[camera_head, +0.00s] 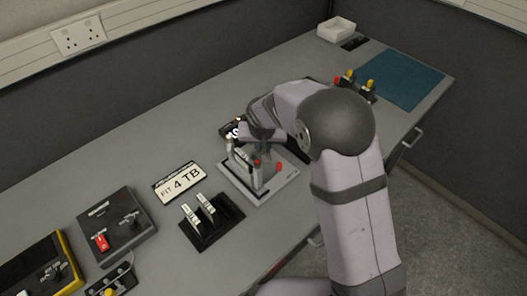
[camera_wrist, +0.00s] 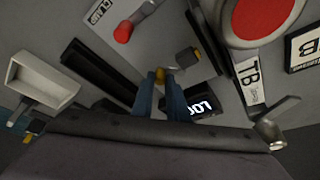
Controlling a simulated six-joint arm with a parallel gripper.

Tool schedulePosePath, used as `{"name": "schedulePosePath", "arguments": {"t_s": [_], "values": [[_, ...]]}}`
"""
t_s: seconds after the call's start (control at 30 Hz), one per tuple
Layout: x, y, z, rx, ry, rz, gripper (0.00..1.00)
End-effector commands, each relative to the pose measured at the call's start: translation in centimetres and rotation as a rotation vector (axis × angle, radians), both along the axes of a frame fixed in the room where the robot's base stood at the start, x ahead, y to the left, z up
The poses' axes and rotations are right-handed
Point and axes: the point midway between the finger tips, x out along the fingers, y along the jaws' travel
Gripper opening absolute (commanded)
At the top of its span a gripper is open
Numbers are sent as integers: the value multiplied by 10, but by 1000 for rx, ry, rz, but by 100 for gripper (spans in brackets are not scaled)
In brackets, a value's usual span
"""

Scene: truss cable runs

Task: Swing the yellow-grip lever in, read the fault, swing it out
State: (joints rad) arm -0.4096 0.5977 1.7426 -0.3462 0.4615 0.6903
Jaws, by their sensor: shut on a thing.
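My gripper (camera_wrist: 161,84) has its two blue fingers closed on the small yellow grip (camera_wrist: 160,75) of a lever in the wrist view. In the head view my gripper (camera_head: 262,150) is over a light grey plate (camera_head: 277,188), and my arm hides the yellow grip. A dark display (camera_wrist: 201,106) with lit white characters sits beside the fingers in the wrist view; it reads about "LO", the rest hard to make out. In the head view the display (camera_head: 236,131) is partly hidden by my gripper. A red-tipped lever (camera_wrist: 123,33) stands near the grip.
A large red button (camera_wrist: 262,14) is close by in the wrist view. A "FIT 4 TB" sign (camera_head: 180,183), a black holder with white-labelled pieces (camera_head: 212,222) and a grey box with a red switch (camera_head: 115,228) lie left. A teal mat (camera_head: 400,78) is at the far right.

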Motion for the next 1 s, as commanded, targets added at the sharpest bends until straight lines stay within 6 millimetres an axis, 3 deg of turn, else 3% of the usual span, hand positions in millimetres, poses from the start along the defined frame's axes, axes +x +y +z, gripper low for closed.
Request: {"name": "schedulePosePath", "arguments": {"t_s": [0.4, 0.43, 0.5, 0.83, 1.0], "values": [[-2, 0, 0, 0, 2, -19, 0], [-2, 0, 0, 0, 2, -19, 21], [-2, 0, 0, 0, 2, -19, 32], [-1, 0, 2, 0, 0, -18, 32], [-5, 1, 12, 1, -3, -18, 32]]}}
